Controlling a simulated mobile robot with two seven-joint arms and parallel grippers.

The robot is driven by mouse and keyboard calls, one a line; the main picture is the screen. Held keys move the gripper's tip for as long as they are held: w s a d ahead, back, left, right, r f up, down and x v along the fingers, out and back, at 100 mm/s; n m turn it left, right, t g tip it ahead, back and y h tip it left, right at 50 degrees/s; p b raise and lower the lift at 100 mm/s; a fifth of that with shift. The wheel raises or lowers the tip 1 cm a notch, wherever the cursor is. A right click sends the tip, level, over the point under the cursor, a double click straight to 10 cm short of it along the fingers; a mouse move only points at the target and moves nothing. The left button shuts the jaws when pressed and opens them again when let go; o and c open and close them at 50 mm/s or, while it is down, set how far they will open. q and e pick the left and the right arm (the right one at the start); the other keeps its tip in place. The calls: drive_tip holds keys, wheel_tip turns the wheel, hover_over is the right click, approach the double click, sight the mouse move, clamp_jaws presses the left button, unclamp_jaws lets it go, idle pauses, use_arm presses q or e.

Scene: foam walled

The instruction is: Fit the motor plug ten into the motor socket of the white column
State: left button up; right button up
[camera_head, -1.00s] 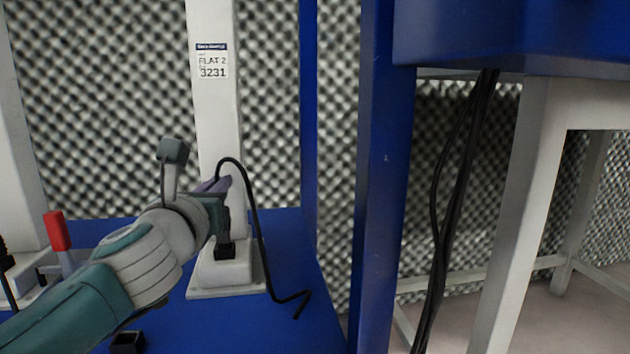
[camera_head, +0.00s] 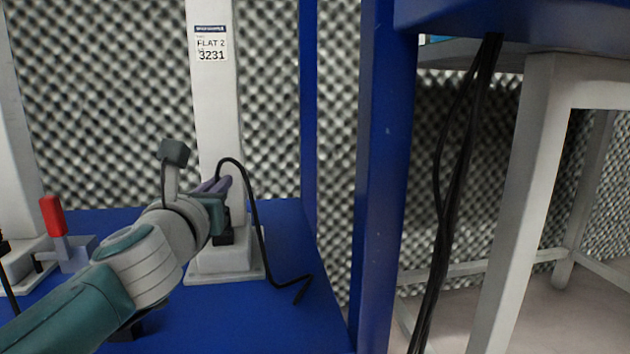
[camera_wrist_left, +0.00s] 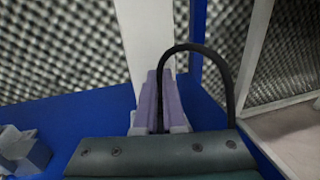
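The white column (camera_head: 214,110) stands on a pale foot (camera_head: 226,263) on the blue table. My left gripper (camera_head: 222,185) is in front of the column's lower part, its purple fingers pointing at the column. The wrist view shows those fingers (camera_wrist_left: 160,92) close together, with a black cable (camera_wrist_left: 224,66) arching out from between them. They appear shut on the cable's plug, which is hidden. In the head view the cable (camera_head: 254,205) loops down to the table. A black block (camera_head: 224,238) shows below the gripper; I cannot tell whether it is the motor socket. My right gripper is out of view.
A red-handled clamp (camera_head: 52,215) stands at the left, by another white column (camera_head: 15,150). A blue post (camera_head: 385,180) and hanging black cables (camera_head: 452,190) are at the right. Grey foam wall (camera_head: 110,100) lies behind. Blue table (camera_head: 290,325) is clear at front right.

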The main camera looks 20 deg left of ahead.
use_arm(q)
drive_tip(key=o, duration=0.6)
drive_tip(key=shift+c, duration=0.2)
drive_tip(key=shift+s+d+r+p, duration=0.1)
drive_tip(key=shift+s+d+p, duration=0.05)
drive_tip(key=shift+s+p, duration=0.15)
drive_tip(key=p+v, duration=0.1)
drive_tip(key=v, duration=0.8)
drive_tip(key=shift+s+p, duration=0.15)
drive_tip(key=shift+p, duration=0.25)
